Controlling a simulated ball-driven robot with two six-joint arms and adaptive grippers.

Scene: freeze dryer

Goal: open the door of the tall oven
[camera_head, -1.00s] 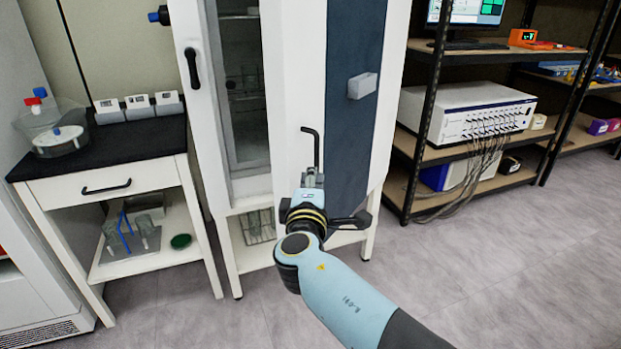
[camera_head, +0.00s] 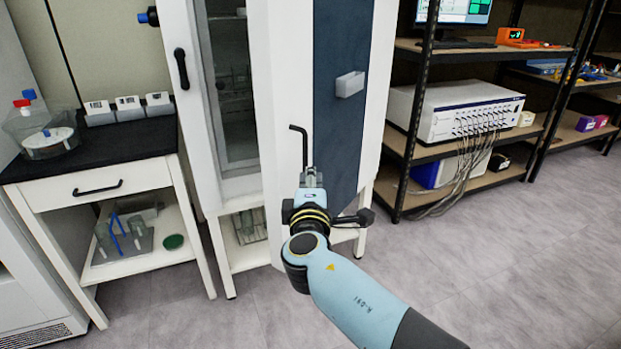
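My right gripper (camera_head: 312,177) shows in front of the cabinet's lower part, to the right of and below the handle. A dark bent rod (camera_head: 304,148) rises just above it; I cannot tell whether it belongs to the gripper. The fingers are not clear enough to judge. My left gripper is out of view.
A white side table (camera_head: 128,180) with a black top (camera_head: 100,150), a clear container (camera_head: 45,135) and small boxes stands left of the oven. A black-framed shelf (camera_head: 428,150) with a white instrument (camera_head: 455,112) and hanging cables stands at right. The floor at lower right is clear.

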